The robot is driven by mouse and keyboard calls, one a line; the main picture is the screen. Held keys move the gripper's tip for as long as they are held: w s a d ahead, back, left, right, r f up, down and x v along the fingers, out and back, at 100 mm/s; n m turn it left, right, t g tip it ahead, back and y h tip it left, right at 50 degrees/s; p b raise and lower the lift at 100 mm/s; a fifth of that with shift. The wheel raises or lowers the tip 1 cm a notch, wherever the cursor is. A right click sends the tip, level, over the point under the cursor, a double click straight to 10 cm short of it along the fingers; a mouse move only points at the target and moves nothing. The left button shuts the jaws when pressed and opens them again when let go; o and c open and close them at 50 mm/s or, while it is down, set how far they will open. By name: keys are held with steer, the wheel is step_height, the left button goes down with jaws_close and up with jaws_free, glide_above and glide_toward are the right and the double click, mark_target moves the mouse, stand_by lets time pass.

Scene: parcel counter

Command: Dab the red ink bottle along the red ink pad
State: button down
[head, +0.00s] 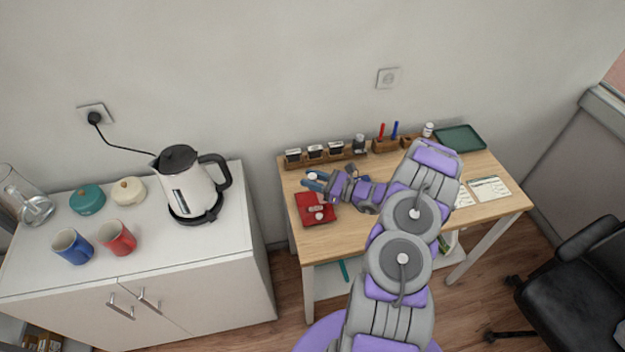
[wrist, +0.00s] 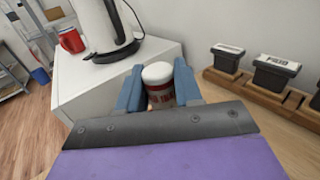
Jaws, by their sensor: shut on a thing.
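My gripper (head: 313,179) has blue fingers and is over the left part of the wooden table, just behind the red ink pad. In the wrist view the fingers (wrist: 159,88) are shut on the red ink bottle (wrist: 161,98), which has a white cap and a red and white label. The bottle's cap (head: 312,176) shows as a small pale spot in the head view; its lower end is hidden. The red ink pad (head: 304,204) lies at the table's left front, with small pale round shapes on it. I cannot tell the bottle's height above the table.
A wooden rack (wrist: 262,88) with several stamps stands along the wall behind my gripper. Pens, a small white bottle (head: 428,129) and a green tray (head: 460,138) are farther right. Papers (head: 490,190) lie at right. A white cabinet (head: 190,255) with a kettle (head: 187,188) stands left.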

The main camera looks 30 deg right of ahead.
steer(key=shift+s+d+f, duration=0.25)
steer(key=shift+d+f, duration=0.25)
steer(key=shift+d, duration=0.35)
steer(key=shift+s+d+f, duration=0.25)
steer(key=shift+d+f, duration=0.2)
steer(key=shift+d, duration=0.35)
steer(key=shift+f, duration=0.6)
stand_by(1.5)
steer(key=shift+r, duration=0.1)
steer(key=shift+r+p, duration=0.65)
steer(key=shift+r, duration=0.85)
steer(key=shift+r+p, duration=0.8)
steer(key=shift+r, duration=1.2)
